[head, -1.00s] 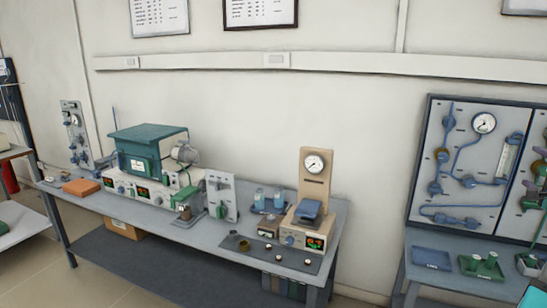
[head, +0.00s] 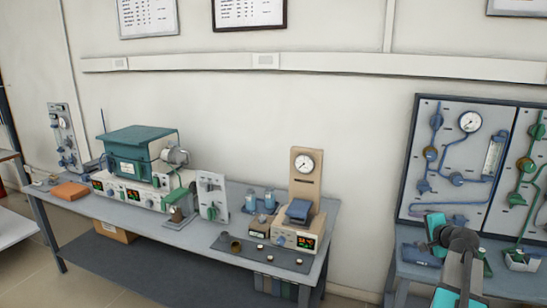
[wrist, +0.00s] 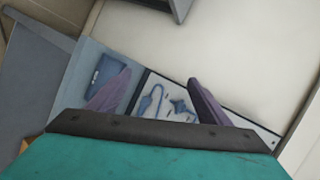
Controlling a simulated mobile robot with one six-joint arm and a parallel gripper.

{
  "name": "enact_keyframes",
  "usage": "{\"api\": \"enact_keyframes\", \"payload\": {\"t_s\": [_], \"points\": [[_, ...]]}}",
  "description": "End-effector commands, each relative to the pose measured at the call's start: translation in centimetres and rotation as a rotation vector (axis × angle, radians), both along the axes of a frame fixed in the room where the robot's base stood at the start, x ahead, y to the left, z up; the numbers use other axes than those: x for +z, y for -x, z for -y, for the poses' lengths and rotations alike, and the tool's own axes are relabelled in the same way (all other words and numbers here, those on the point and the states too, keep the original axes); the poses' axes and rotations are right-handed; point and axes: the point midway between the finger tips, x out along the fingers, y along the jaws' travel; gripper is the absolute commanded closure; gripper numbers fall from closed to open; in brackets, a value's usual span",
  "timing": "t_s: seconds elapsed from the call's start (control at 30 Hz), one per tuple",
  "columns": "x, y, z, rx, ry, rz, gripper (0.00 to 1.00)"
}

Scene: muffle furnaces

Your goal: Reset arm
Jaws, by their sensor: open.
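My gripper (wrist: 156,85) is open in the wrist view, with two purple-grey fingers spread apart and nothing between them. Behind the fingers lie the side table and the panel with blue piping, some distance off. My arm (head: 455,255), teal and dark grey, shows at the lower right of the head view, in front of the right table and panel. I cannot make out the fingertips there.
A long grey bench (head: 140,217) holds a green-topped furnace (head: 137,150) and a gauge instrument (head: 303,215). At right stand a blue-piped panel (head: 410,190) and a table with a blue tray (head: 415,255).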

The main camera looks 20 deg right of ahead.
Motion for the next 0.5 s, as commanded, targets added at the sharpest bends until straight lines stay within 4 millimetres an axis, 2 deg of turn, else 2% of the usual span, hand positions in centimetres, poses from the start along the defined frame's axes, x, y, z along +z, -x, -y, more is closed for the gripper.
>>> {"api": "enact_keyframes", "payload": {"t_s": [0.03,0.2,0.5], "points": [[-2.2,-0.8,-1.9,0.034,-0.004,-0.034,0.28],[-8.5,-2.5,-7.2,0.142,-0.001,-0.145,0.28],[-19.3,-3.3,-17.6,0.352,0.012,-0.342,0.28]]}}
